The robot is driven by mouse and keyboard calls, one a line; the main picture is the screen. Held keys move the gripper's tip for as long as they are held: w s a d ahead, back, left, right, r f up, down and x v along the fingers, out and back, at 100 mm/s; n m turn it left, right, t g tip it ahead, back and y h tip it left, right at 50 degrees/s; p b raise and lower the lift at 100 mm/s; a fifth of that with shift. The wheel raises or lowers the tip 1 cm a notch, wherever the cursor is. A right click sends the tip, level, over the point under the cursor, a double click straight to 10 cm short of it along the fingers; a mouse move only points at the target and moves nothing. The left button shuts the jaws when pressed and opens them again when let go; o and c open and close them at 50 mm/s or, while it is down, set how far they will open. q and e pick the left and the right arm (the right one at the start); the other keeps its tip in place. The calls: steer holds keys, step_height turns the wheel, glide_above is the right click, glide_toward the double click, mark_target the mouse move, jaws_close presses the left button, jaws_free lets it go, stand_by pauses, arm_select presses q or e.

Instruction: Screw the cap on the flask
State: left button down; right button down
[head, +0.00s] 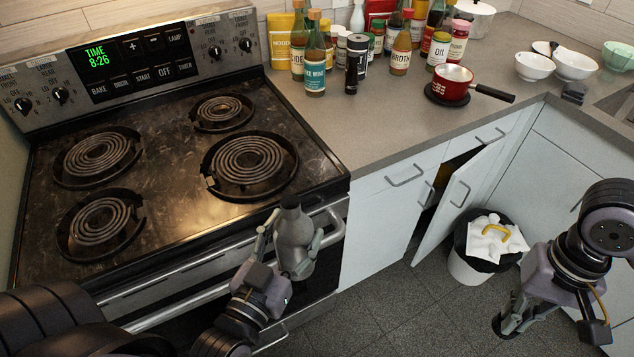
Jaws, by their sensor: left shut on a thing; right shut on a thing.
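A grey metal flask (295,222) stands roughly upright in front of the stove's right front edge. My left gripper (290,243) is shut around its body, one finger on each side. The top of the flask is dark; I cannot make out its opening clearly. My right gripper (510,318) is at the lower right, well apart from the flask and pointing down to the left. It is shut on a small dark round thing, seemingly the cap (499,328), partly hidden by the fingers.
The coil stove (170,210) is behind and left of the flask. The counter (395,130) holds bottles, a red pan (452,88) and white bowls (573,65). A cabinet door (462,198) stands ajar above a bin (468,268) near my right gripper. Open floor lies between the grippers.

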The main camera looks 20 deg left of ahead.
arm_select(q)
steer(key=w+d+m+g+h, duration=0.2)
steer(key=w+d+m+h, duration=0.1)
steer(key=d, duration=0.4)
steer(key=w+d+r+m+g+h, duration=0.1)
steer(key=w+d+m+g+h, duration=0.1)
steer(key=d+m+h, duration=0.3)
steer(key=w+d+h, duration=0.1)
steer(key=h, duration=0.2)
steer(key=shift+d, duration=0.4)
steer(key=shift+r, duration=0.1)
arm_select(e)
steer(key=shift+w, duration=0.1)
steer(key=w+a+r+m, duration=0.3)
steer(key=a+r, duration=0.7)
steer(key=a, duration=0.2)
steer(key=w+a+r+m, duration=0.2)
steer(key=w+a+r, duration=0.1)
steer(key=a+r, duration=0.7)
steer(key=shift+a+r+m+y, duration=0.3)
steer(key=shift+a+r+m, duration=0.1)
steer(key=shift+a, duration=0.65)
steer(key=shift+f, duration=0.1)
